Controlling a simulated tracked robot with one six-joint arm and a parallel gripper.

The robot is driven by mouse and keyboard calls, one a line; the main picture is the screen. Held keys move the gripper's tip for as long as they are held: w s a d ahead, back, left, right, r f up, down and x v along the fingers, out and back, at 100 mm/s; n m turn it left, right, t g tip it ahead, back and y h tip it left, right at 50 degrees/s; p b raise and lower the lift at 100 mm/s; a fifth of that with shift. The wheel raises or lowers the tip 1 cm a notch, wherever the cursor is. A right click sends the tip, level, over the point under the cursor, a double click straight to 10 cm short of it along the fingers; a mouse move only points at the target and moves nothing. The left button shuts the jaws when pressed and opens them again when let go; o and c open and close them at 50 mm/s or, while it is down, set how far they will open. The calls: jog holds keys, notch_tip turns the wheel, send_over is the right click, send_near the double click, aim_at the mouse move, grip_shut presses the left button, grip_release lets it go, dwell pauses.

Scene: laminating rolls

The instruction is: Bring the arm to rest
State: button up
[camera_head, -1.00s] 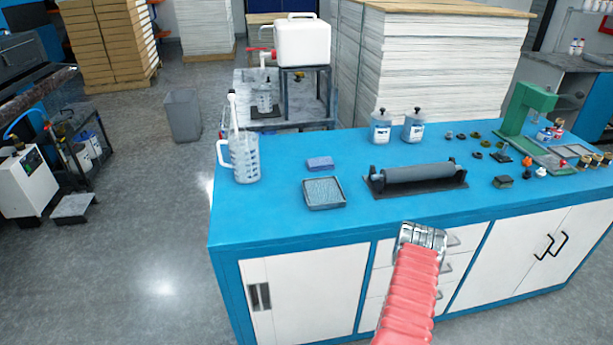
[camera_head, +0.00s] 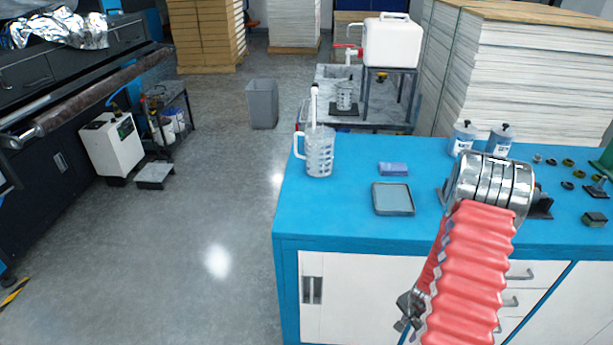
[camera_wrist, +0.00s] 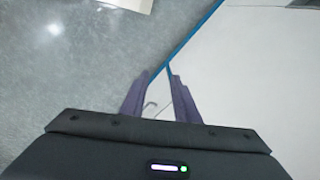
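My arm, in a red ribbed sleeve with a silver joint, rises at the right of the head view in front of the blue-topped bench (camera_head: 330,222). My gripper (camera_wrist: 160,75) shows in the wrist view with two dark fingers. They stand apart, with a gap between the tips, and hold nothing. Behind the gap I see the bench's white front, its blue edge and a thin curved line, perhaps a handle. In the head view I cannot clearly make out the gripper; a small metal part of mine shows low beside the sleeve.
On the bench stand a clear jug (camera_head: 319,153), a blue sponge (camera_head: 393,168), a grey tray (camera_head: 392,199) and two bottles (camera_head: 499,140). My arm mostly hides the roller. A grey bin (camera_head: 262,104) stands behind.

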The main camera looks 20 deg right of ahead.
jog(key=s+a+r+n+t, duration=0.1)
jog(key=a+r+n, duration=0.4)
jog(key=a+r, duration=0.5)
jog(key=s+a+r+n+t, duration=0.2)
jog(key=a+r+n, duration=0.4)
jog(key=r, duration=1.5)
jog(key=s+a+r+n+t+y, duration=0.1)
jog(key=a+r+n, duration=0.4)
jog(key=a+r, duration=1)
jog(key=shift+s+r, duration=0.15)
jog(key=shift+r, duration=0.55)
